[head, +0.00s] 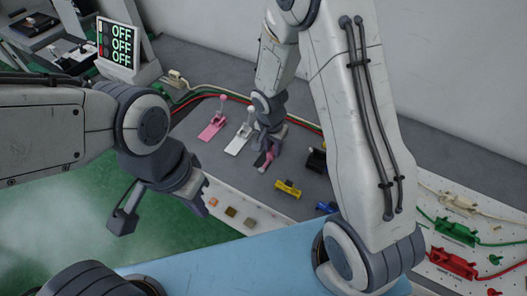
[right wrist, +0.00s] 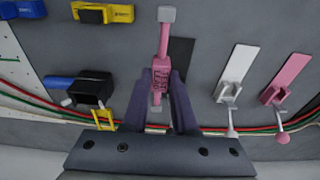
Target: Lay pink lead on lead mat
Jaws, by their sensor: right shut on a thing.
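The pink lead (right wrist: 161,62), a slim pink piece with pale grey ends, is between the fingers of my right gripper (right wrist: 161,88) in the right wrist view. The gripper is shut on it. In the head view my right gripper (head: 268,148) is low over the grey panel, with the pink lead (head: 263,162) at its tips. A plain dark rectangle (right wrist: 180,56) lies just right of the lead in the wrist view; I cannot tell whether it is the lead mat. My left gripper (head: 160,208) is open and empty, left of the panel.
White (head: 239,140) and pink (head: 213,128) lever plates stand left of my right gripper. A yellow block (head: 288,188), black fixture (head: 316,160) and blue block (head: 327,207) are to its right. Red and green cables run behind. A display (head: 118,45) reads OFF on three lines.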

